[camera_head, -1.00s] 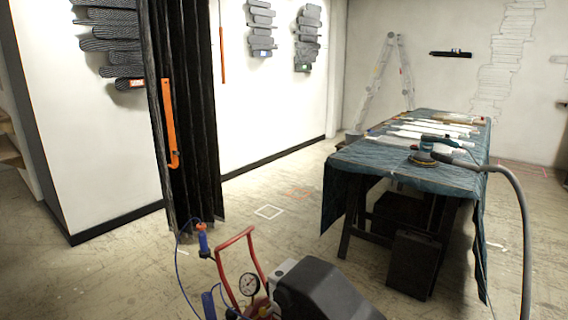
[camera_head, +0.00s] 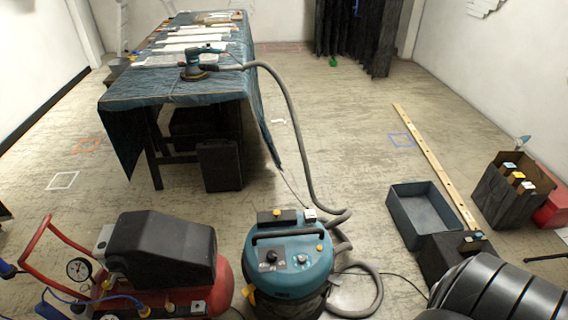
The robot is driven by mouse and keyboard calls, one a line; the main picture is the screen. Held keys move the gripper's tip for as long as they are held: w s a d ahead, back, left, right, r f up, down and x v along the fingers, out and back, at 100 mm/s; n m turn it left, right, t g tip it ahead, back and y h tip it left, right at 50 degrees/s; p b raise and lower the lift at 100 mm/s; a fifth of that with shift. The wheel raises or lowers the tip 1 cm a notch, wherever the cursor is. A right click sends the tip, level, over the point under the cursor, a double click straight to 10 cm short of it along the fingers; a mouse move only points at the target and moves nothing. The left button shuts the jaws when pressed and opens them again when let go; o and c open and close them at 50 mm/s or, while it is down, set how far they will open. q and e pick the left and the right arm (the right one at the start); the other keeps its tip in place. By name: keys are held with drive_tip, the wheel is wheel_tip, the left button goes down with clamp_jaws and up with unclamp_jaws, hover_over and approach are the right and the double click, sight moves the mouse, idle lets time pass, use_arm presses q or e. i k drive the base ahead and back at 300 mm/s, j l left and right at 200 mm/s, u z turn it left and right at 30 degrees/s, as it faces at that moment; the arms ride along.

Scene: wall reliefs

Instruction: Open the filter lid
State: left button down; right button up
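A teal and black shop vacuum (camera_head: 287,262) stands on the floor at the bottom centre. Its round teal top has a dark handle, a dark panel with a knob, a yellow button and a small white-topped part at the back edge. I cannot tell which part of this top is the filter lid; no raised or open lid shows. A grey hose runs from the vacuum up to a sander (camera_head: 192,66) on the covered table. Neither of my grippers is in view.
A red and black compressor (camera_head: 165,250) stands close left of the vacuum. The cloth-covered table (camera_head: 135,95) is behind. An open grey-blue bin (camera_head: 407,216), a dark box of bottles (camera_head: 497,205) and a long wooden strip (camera_head: 433,160) lie right. Bare floor lies between.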

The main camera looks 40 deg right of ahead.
sight(275, 218)
drive_tip(key=z, duration=1.1)
drive_tip(key=u, duration=0.2)
